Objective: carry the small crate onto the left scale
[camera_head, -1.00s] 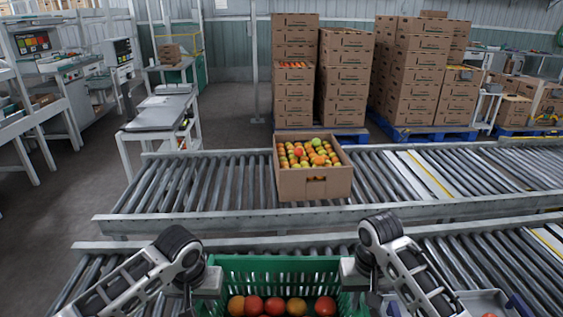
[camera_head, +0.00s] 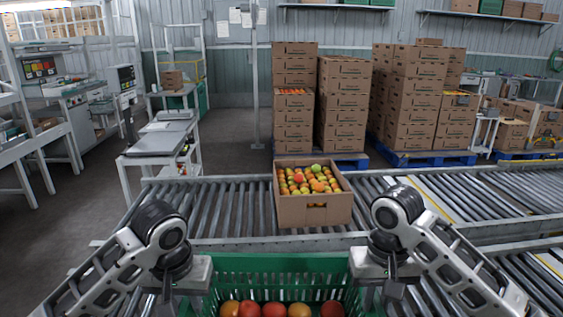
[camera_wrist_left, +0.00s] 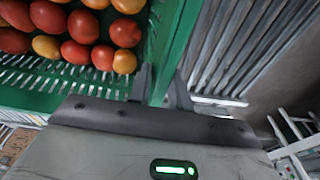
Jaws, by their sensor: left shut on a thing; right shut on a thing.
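The small crate is a green slotted plastic crate (camera_head: 280,263) at the bottom of the head view, with several red and orange tomatoes inside. My left gripper (camera_head: 190,285) is shut on its left rim, and my right gripper (camera_head: 374,278) is on its right rim. In the left wrist view the fingers (camera_wrist_left: 163,90) pinch the green rim (camera_wrist_left: 178,45). The crate's lower part is out of view. A bench with grey flat plates (camera_head: 158,144) stands at left beyond the rollers; I cannot tell which plate is the left scale.
A cardboard box (camera_head: 315,212) of tomatoes sits on the roller conveyor (camera_head: 235,205) ahead of the crate. Stacked cartons (camera_head: 345,105) stand on blue pallets behind. Shelving and equipment (camera_head: 50,100) line the left. Open floor (camera_head: 85,205) lies at left.

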